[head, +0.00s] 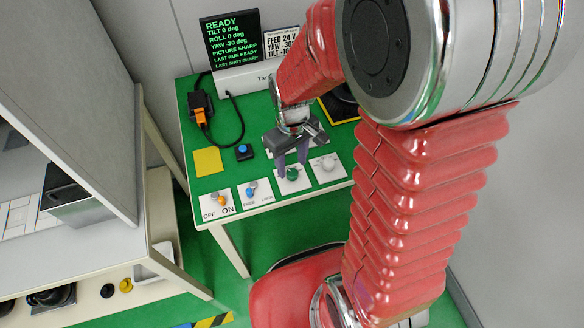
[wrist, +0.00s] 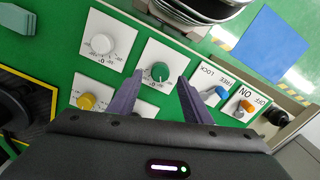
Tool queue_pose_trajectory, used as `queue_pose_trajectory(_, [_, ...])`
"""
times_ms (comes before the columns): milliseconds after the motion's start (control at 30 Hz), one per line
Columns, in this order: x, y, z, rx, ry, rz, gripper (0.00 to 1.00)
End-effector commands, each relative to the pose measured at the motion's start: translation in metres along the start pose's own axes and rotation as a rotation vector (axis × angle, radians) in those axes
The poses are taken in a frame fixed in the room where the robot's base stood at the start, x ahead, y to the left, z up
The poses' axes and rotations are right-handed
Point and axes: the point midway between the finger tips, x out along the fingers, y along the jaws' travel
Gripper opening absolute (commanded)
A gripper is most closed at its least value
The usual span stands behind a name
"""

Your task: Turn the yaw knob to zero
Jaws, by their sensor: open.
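A green knob (head: 292,174) sits on a white plate on the green table, and it also shows in the wrist view (wrist: 160,71). A white knob (head: 327,164) is on the plate to its right; in the wrist view it is at the left (wrist: 102,44). A yellow knob (wrist: 87,101) shows in the wrist view. I cannot read which knob is yaw. The screen (head: 231,42) reads yaw -30 deg, tilt 0, roll 0. My gripper (head: 291,160) is open and points down over the green knob, its fingers on either side of it (wrist: 158,80); contact cannot be told.
A blue free/lock switch (head: 250,189) and an orange off/on switch (head: 220,199) are left of the green knob. A yellow square (head: 208,161), a small blue-topped button (head: 243,151) and a cabled black device (head: 200,106) lie further back. A grey cabinet stands at the left.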

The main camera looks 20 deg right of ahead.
Motion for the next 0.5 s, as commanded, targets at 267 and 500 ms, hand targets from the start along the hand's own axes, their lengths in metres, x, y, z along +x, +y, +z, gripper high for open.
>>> queue_pose_trajectory(267, [0.029,0.0,0.001,0.0,-0.002,-0.001,0.45])
queue_pose_trajectory(500, [0.033,0.0,0.0,0.0,0.0,0.0,0.45])
